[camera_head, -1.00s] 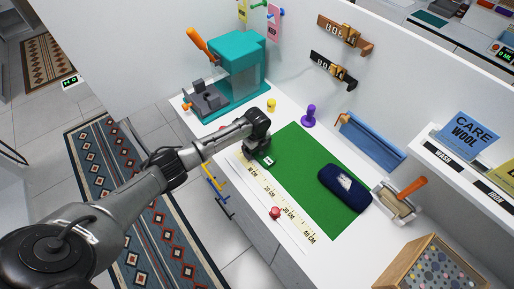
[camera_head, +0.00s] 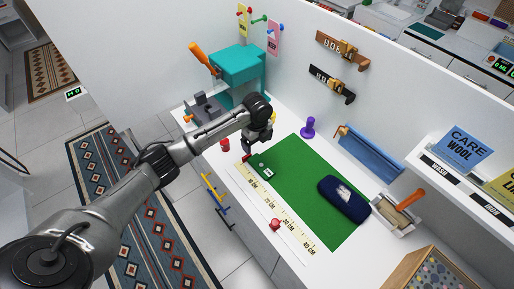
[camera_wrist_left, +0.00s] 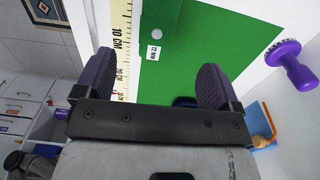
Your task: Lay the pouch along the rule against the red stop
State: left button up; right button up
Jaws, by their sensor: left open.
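The dark blue pouch (camera_head: 343,200) with a white patch lies on the right part of the green mat (camera_head: 310,185), slanted and apart from the rule. The cream rule (camera_head: 284,212) runs along the mat's front edge. A small red piece (camera_head: 246,157) stands by the rule's low-number end; a red knob (camera_head: 275,224) sits beside the rule further along. I cannot tell for certain which is the stop. My left gripper (camera_head: 257,143) is open and empty above the mat's far-left end. In the left wrist view, a dark bit of the pouch (camera_wrist_left: 185,101) shows between the fingers.
A teal machine (camera_head: 238,68) stands at the back left. A purple knobbed piece (camera_head: 308,128), a blue tray (camera_head: 370,152) and an orange-handled tool (camera_head: 410,200) line the mat's back and right. A red spool (camera_head: 225,144) stands left of the gripper. The mat's middle is clear.

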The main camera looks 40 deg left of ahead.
pick_arm(q)
jog(key=shift+r, duration=0.9)
